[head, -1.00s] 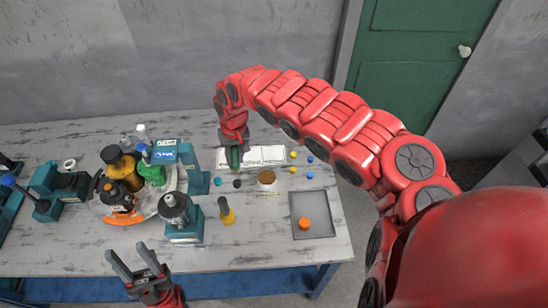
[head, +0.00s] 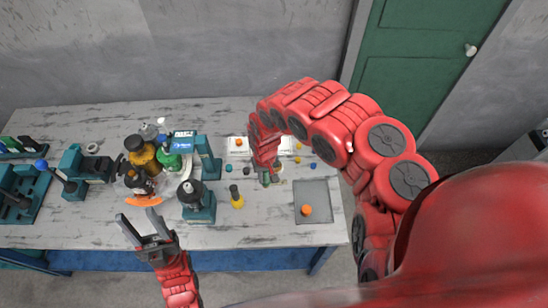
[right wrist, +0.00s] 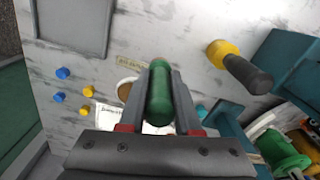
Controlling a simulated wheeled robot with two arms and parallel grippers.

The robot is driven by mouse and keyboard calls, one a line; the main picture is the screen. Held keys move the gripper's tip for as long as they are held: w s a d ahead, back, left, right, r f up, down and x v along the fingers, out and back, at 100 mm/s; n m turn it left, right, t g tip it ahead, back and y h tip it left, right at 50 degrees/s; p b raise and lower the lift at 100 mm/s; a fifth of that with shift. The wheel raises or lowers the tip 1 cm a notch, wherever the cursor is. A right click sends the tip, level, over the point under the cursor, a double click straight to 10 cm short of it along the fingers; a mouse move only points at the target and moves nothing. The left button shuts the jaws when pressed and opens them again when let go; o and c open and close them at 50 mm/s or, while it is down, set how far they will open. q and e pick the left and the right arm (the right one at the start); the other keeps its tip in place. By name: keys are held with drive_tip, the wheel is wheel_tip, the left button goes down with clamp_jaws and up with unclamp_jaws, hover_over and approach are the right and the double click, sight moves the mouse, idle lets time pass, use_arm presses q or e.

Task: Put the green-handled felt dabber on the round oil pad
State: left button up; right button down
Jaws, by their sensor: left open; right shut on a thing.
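The felt dabber's green handle (right wrist: 159,92) stands between the fingers of my right gripper (right wrist: 160,100) in the right wrist view. In the head view my right gripper (head: 265,176) is shut on the dabber, over the table's middle right; its felt end is not clear. The round oil pad (right wrist: 125,91), brown with a pale rim, shows just left of the handle, partly hidden by the gripper. In the head view the pad (head: 278,168) is mostly hidden behind the gripper. I cannot tell whether the dabber touches it. My left gripper (head: 140,220) is open and empty at the table's front edge.
A grey tray (head: 317,192) with an orange knob (head: 306,210) lies to the right. A yellow-and-black tool (head: 236,197) stands to the left, beside a teal stand (head: 198,205). Bottles crowd further left. A white sheet (head: 239,145) and several small caps lie behind.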

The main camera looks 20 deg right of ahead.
drive_tip(key=shift+w+d+f, duration=0.1)
drive_tip(key=shift+w+d, duration=0.05)
drive_tip(key=shift+w, duration=0.1)
drive_tip(key=w+d+b, duration=0.1)
drive_tip(key=w+b, duration=0.1)
drive_tip(key=w+d+f+b, duration=0.1)
drive_tip(key=w+d+b, duration=0.1)
drive_tip(key=w+b, duration=0.1)
drive_tip(key=w+d+b, duration=0.2)
drive_tip(key=w, duration=0.1)
drive_tip(key=shift+w+d+f, duration=0.1)
drive_tip(key=shift+w+f, duration=0.15)
drive_tip(key=f+b, duration=0.3)
drive_tip(key=shift+w+d+f, duration=0.1)
drive_tip(key=shift+w+d, duration=0.1)
drive_tip(key=shift+d, duration=0.05)
